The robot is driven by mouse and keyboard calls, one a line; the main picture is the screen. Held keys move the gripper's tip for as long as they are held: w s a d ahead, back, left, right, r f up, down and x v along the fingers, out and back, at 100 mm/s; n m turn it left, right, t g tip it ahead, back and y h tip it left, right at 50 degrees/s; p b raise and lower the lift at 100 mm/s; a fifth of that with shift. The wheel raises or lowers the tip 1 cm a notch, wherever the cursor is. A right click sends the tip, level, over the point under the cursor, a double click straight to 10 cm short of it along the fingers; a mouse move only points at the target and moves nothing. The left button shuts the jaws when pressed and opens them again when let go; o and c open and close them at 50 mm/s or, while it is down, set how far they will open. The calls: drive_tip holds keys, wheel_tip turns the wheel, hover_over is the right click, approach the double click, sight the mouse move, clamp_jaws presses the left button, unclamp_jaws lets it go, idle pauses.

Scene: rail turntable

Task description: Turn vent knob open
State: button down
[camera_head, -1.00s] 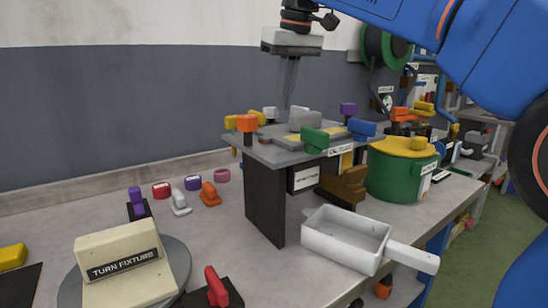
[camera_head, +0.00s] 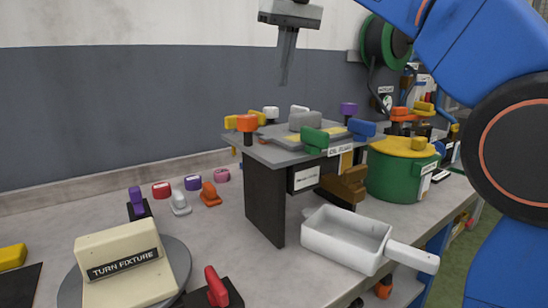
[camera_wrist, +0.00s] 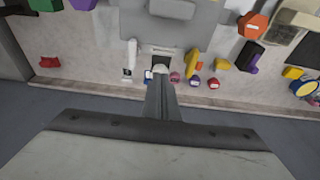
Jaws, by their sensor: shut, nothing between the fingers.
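Several coloured knobs are in view, and no readable label shows which is the vent knob. On the grey raised stand (camera_head: 265,200) are an orange knob (camera_head: 247,122), a green knob (camera_head: 314,139), a blue knob (camera_head: 361,128), a grey knob (camera_head: 304,121) and others. A red knob (camera_head: 216,287) and a purple knob (camera_head: 136,202) sit on black bases on the bench. My gripper (camera_head: 284,82) is shut and empty, pointing down in the air above the stand, apart from every knob. Its closed fingers (camera_wrist: 161,75) also show in the wrist view.
A cream block marked TURN FIXTURE (camera_head: 124,262) sits on a round grey turntable (camera_head: 178,262) at front left. A white scoop (camera_head: 345,240) lies right of the stand. A green pot with a yellow lid (camera_head: 400,172) stands behind it.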

drive_tip(key=shift+s+x, duration=0.25)
drive_tip(key=shift+x, duration=0.8)
drive_tip(key=shift+s+x, duration=0.25)
drive_tip(key=shift+x, duration=0.8)
drive_tip(key=shift+s+x, duration=0.25)
drive_tip(key=shift+x, duration=0.75)
drive_tip(key=shift+d+f, duration=0.15)
drive_tip(key=shift+f, duration=0.05)
drive_tip(key=shift+w, duration=0.15)
drive_tip(key=shift+w+d, duration=0.15)
drive_tip(key=shift+d, duration=0.1)
drive_tip(key=shift+s+d, duration=0.1)
drive_tip(key=shift+s, duration=0.25)
wheel_tip(320, 180, up, 6)
